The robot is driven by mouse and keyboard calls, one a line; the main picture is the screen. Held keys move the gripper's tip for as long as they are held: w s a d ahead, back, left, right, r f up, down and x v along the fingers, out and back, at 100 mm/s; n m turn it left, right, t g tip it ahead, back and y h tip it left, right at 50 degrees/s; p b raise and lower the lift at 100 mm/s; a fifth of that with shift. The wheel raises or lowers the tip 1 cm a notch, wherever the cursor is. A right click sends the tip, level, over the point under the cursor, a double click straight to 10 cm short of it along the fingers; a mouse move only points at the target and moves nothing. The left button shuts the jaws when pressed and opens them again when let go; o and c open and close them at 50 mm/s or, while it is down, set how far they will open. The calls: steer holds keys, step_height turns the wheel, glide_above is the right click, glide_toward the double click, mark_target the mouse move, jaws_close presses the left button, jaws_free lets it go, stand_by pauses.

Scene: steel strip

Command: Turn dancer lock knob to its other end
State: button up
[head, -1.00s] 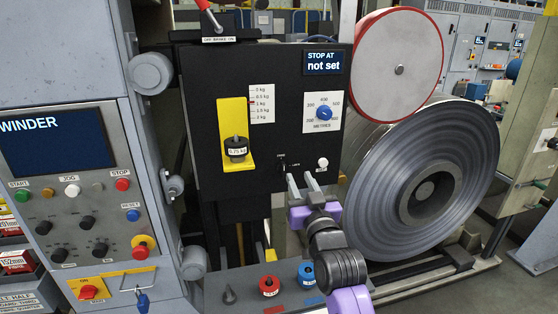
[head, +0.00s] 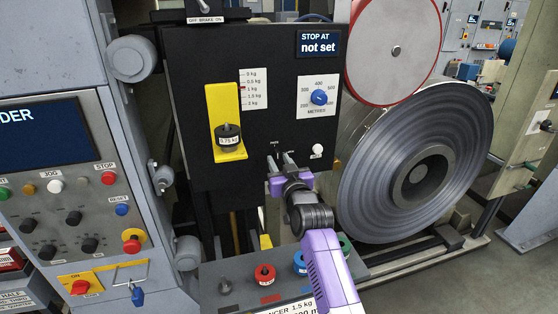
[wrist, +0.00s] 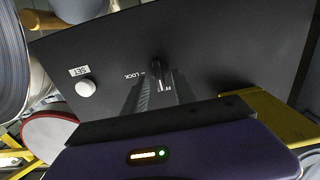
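The dancer lock knob (wrist: 160,72) is a small dark lever on the black panel, beside a white LOCK label (wrist: 132,76) in the wrist view. In the head view the fingers largely cover it, and a small label shows just above them. My gripper (head: 281,162) is at the lower part of the panel, in front of the knob. In the wrist view its two grey fingers (wrist: 160,95) are spread, with the knob between or just beyond their tips. Contact with the knob cannot be told.
A white SET button (wrist: 85,88) sits beside the knob; it also shows in the head view (head: 318,149). A yellow weight bracket (head: 227,120) is up and left. The large steel coil (head: 455,165) stands right. Coloured weights (head: 265,273) stand below, near my arm.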

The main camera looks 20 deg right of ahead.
steer(key=shift+w, duration=0.35)
jaws_close()
